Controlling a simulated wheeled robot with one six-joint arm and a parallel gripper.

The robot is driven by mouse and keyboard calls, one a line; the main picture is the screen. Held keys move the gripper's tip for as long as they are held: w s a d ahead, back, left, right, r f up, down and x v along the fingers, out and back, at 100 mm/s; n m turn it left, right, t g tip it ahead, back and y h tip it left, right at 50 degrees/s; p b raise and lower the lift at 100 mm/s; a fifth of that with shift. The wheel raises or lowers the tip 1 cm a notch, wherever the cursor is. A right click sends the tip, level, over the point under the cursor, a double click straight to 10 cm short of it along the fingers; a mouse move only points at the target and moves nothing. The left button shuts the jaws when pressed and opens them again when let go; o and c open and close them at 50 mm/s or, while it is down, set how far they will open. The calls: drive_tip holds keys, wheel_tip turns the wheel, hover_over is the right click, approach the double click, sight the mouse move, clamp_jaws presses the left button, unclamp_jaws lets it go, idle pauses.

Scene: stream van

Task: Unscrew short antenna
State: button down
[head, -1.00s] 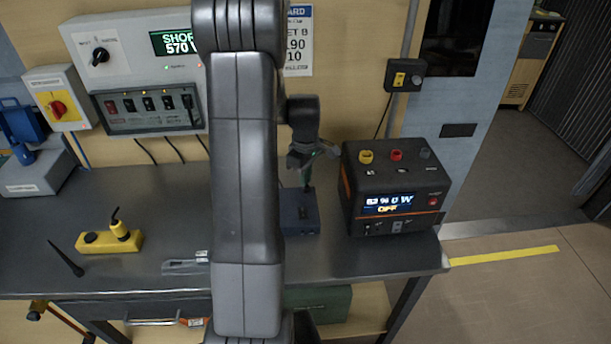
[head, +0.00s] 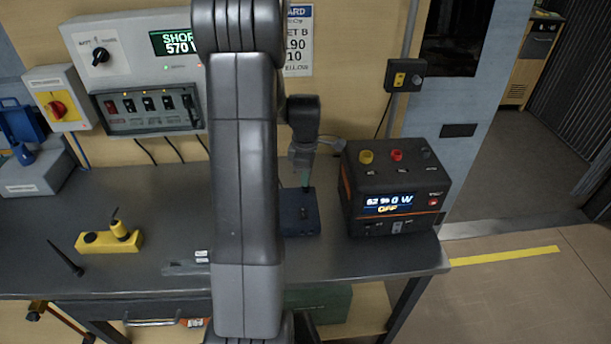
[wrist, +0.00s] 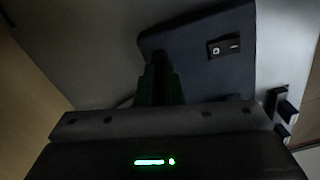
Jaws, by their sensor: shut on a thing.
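The dark blue box (head: 300,225) stands on the bench to the right of my upright arm, which hides its left part. My gripper (head: 305,184) points down over the top of this box. Its dark green jaws also show in the wrist view (wrist: 160,78), shut on a thin upright piece at the box top, which I take to be the short antenna. The jaws hide most of that piece, so I cannot tell whether its base still touches the box. In the wrist view the box (wrist: 195,65) bears a black rocker switch (wrist: 224,46).
A black power unit (head: 395,190) stands close to the right of the box. A yellow block (head: 108,242) with a stubby black-tipped post and a loose black tapered rod (head: 66,257) are on the bench (head: 160,205) at left. A switch panel (head: 150,110) is behind.

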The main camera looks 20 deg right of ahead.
drive_tip(key=n, duration=0.3)
drive_tip(key=c, duration=1.6)
unclamp_jaws()
drive_tip(key=m, duration=0.3)
drive_tip(key=shift+m, duration=0.3)
drive_tip(key=m, duration=0.4)
